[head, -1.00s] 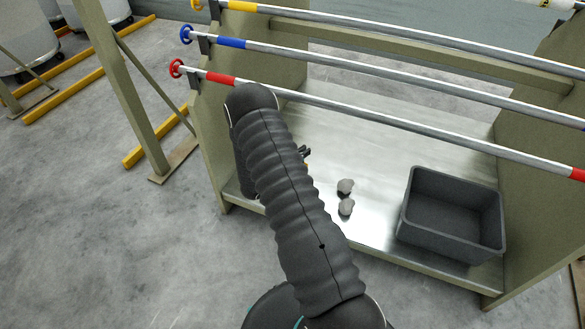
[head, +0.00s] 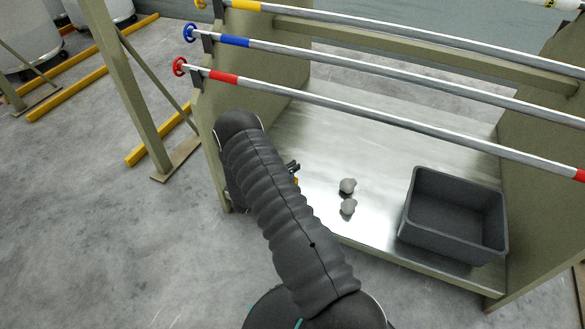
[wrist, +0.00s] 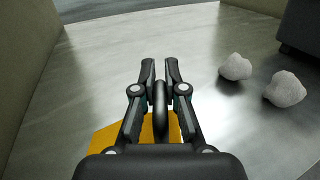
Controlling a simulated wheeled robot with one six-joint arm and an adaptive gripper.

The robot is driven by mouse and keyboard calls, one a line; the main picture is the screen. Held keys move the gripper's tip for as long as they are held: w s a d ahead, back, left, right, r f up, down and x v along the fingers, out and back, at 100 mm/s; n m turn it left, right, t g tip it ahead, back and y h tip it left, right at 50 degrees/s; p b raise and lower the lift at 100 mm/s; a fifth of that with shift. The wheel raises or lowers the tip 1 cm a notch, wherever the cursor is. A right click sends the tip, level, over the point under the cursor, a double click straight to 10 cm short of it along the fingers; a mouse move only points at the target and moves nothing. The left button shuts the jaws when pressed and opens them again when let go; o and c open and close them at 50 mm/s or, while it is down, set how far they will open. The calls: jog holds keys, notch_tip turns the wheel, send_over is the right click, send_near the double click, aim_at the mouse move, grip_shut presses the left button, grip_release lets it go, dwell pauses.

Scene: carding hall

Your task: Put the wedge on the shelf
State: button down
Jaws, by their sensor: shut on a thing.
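The yellow wedge (wrist: 105,139) shows in the wrist view below and in front of my gripper's body, which hides much of it. A dark upright loop (wrist: 160,108) like a handle stands above the wedge. My gripper (wrist: 159,72) is shut on this loop. In the head view my gripper (head: 294,167) is mostly behind my arm, with a sliver of yellow under it, over the left part of the shelf. The shelf (head: 330,120) is a shiny metal board between two olive end panels. I cannot tell whether the wedge touches it.
Two pale fluffy lumps (head: 348,186) (head: 348,206) lie on the shelf right of my gripper. A dark grey bin (head: 455,245) stands at the shelf's right end. Several metal rails with coloured bands (head: 330,108) cross above. The back middle of the shelf is clear.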

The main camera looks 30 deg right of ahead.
jog(key=c, duration=1.2)
grip_release()
jog(key=shift+f, duration=0.1)
